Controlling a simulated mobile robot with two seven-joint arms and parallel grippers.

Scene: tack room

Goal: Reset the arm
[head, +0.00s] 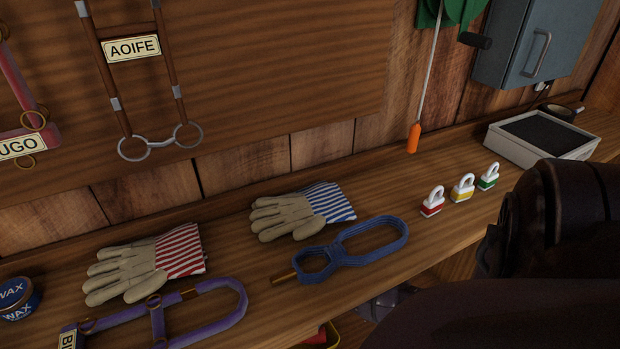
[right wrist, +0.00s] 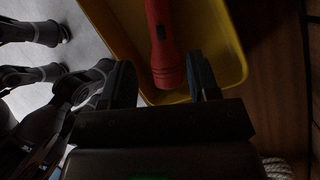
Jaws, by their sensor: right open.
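My right gripper (right wrist: 162,82) is open in the right wrist view, with one dark finger on each side. A red flashlight (right wrist: 162,45) shows between and beyond the fingertips, lying in a yellow tray (right wrist: 232,50). I cannot tell how far the fingers are from it; no grip on it is visible. In the head view my dark right arm fills the lower right and hides part of the bench. A bit of the yellow tray (head: 334,333) shows at the bottom edge, below the bench front. My left gripper is in neither view.
The wooden bench (head: 235,265) holds two striped gloves (head: 150,265) (head: 300,210), a blue strap (head: 350,247), a purple halter (head: 215,310), wax tins (head: 18,298), several small padlocks (head: 462,188) and a grey box (head: 541,140). A bridle (head: 175,80) hangs on the wall board.

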